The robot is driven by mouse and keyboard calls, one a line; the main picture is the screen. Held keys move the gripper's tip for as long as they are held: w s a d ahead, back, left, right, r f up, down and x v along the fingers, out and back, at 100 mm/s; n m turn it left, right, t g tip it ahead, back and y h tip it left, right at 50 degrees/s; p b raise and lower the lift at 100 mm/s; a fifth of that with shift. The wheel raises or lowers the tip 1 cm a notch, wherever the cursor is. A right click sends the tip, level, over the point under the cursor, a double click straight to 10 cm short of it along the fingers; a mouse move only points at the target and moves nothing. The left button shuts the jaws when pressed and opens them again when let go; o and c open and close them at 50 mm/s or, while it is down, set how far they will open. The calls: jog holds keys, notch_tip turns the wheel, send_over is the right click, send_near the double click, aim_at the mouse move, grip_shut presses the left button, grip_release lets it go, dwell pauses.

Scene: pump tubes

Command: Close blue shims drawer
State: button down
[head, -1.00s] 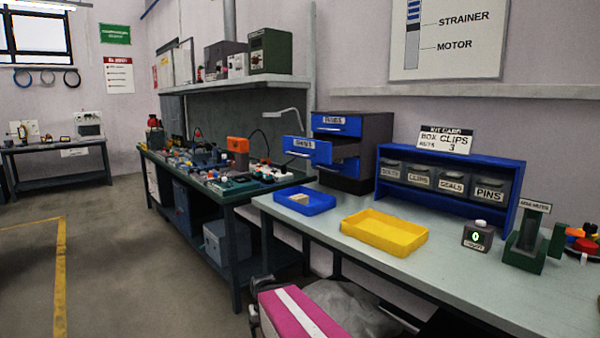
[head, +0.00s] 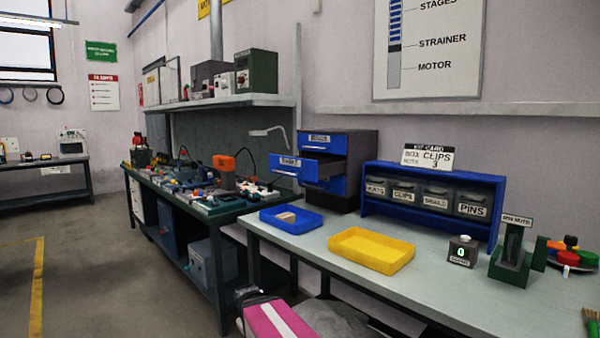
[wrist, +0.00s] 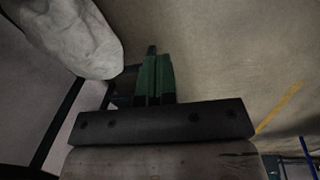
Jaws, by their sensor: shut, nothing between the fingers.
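The blue shims drawer (head: 287,164) is pulled out of a dark cabinet (head: 361,160) on the workbench, in the middle of the head view. Its front stands well out to the left of the cabinet, and its label is small and blurred. The blue drawer above it (head: 322,142) looks closed. My gripper (wrist: 154,62) shows only in the wrist view, with its green fingers together and empty. It points over the floor, and the drawer is not in the wrist view, so the gripper is apart from it.
On the workbench (head: 305,237) are a blue tray (head: 291,230), a yellow tray (head: 371,264), a blue bin rack (head: 374,210) and a small counter box (head: 463,251). A cluttered dark green bench (head: 215,230) stands to the left. Open floor (head: 85,265) lies farther left.

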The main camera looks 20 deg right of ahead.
jog(key=w+d+r+n+t+h, duration=0.2)
jog(key=w+d+r+n+h, duration=0.2)
jog(key=w+d+r+n, duration=0.35)
jog(key=n+t+h, duration=0.3)
jog(key=n+h, duration=0.9)
send_near(309, 171)
jog(key=x, duration=0.7)
jog(key=shift+w+d, duration=0.1)
jog(key=shift+d, duration=0.15)
jog(key=x, duration=1.9)
jog(key=shift+w+d+f, duration=0.1)
jog(key=shift+w+f, duration=0.1)
jog(key=shift+w, duration=0.15)
jog(key=shift+d, duration=0.15)
jog(key=shift+w+d+r, duration=0.1)
